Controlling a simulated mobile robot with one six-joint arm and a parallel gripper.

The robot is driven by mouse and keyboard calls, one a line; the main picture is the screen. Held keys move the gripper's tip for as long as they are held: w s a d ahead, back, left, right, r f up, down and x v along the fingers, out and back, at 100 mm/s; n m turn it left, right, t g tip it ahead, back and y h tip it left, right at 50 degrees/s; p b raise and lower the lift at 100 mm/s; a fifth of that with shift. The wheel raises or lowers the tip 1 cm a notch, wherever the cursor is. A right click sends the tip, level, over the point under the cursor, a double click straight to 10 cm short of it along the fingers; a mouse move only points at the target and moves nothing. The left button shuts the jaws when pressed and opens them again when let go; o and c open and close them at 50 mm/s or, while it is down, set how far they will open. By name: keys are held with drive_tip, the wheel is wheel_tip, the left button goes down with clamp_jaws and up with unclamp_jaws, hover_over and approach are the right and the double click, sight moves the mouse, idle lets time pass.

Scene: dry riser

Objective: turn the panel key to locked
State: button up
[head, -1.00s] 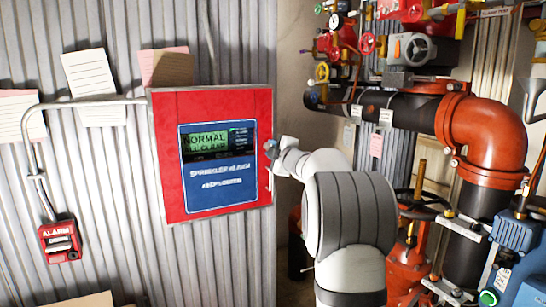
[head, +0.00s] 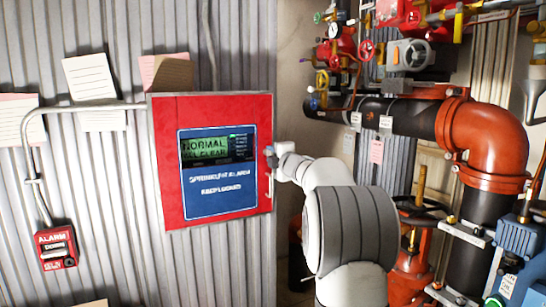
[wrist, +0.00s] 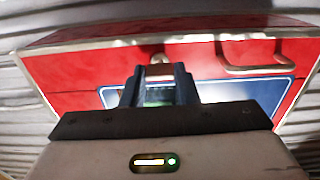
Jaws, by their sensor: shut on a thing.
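The red alarm panel (head: 165,160) hangs on the corrugated wall, with a green screen reading "NORMAL ALL CLEAR" and a blue label (head: 215,190) reading "SPRINKLER ALARM KEEP LOCKED". My gripper (head: 269,156) is at the panel's right edge. In the wrist view my gripper (wrist: 160,84) has its two dark fingers close together in front of the red panel (wrist: 90,70). A small metallic piece, which looks like the panel key (wrist: 160,60), shows at the fingertips, and they are shut on it. Its turn angle cannot be told. The head view does not show the key clearly.
A metal handle (wrist: 250,62) sits on the panel right of the fingers in the wrist view. A red alarm box (head: 56,246) and paper notes (head: 90,77) are on the wall. Red and black pipes (head: 485,150) with valves stand at the right.

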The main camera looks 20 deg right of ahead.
drive_tip(key=o, duration=1)
drive_tip(key=s, duration=0.7)
drive_tip(key=shift+s+d+b, duration=0.15)
drive_tip(key=shift+s+b, duration=0.25)
